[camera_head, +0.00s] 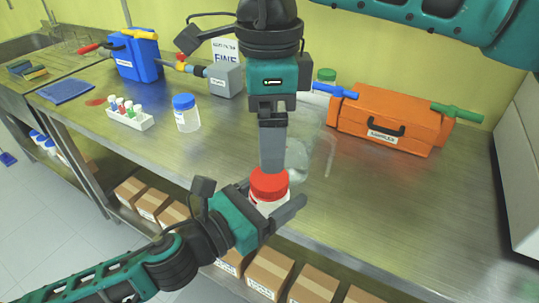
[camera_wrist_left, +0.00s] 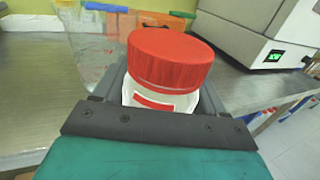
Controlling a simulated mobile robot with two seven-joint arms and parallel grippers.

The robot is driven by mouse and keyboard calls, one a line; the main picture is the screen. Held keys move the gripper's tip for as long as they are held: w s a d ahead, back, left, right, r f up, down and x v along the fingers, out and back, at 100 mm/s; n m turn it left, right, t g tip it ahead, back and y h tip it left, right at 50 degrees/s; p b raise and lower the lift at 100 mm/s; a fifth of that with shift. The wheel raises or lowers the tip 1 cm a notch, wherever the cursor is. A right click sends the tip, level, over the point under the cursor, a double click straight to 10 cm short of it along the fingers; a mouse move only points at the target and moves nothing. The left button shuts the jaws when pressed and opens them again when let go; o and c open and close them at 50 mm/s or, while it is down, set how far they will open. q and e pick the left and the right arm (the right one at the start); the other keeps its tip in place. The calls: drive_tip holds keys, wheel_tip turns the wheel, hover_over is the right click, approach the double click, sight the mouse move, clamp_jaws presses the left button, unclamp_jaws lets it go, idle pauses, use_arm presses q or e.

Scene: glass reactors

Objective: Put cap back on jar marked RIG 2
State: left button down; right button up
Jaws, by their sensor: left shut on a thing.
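A white jar (camera_head: 268,200) with a red cap (camera_head: 269,183) is between the fingers of my left gripper (camera_head: 271,205), near the front edge of the bench. In the left wrist view the red cap (camera_wrist_left: 170,57) sits on top of the jar (camera_wrist_left: 160,100), slightly tilted in the picture. A red stripe shows on the jar's label; no RIG 2 marking is readable. My right gripper (camera_head: 272,168) points down just above or behind the cap. Its fingers show as one dark block, so their opening is unclear. It does not show in the left wrist view.
A clear pane (camera_head: 312,135) stands behind the jar. A blue-capped jar (camera_head: 187,116), a tube rack (camera_head: 131,118), a blue case (camera_head: 137,60) and a grey box (camera_head: 225,80) stand left.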

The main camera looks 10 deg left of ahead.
drive_tip(key=shift+r, duration=2.2)
drive_tip(key=shift+f, duration=0.1)
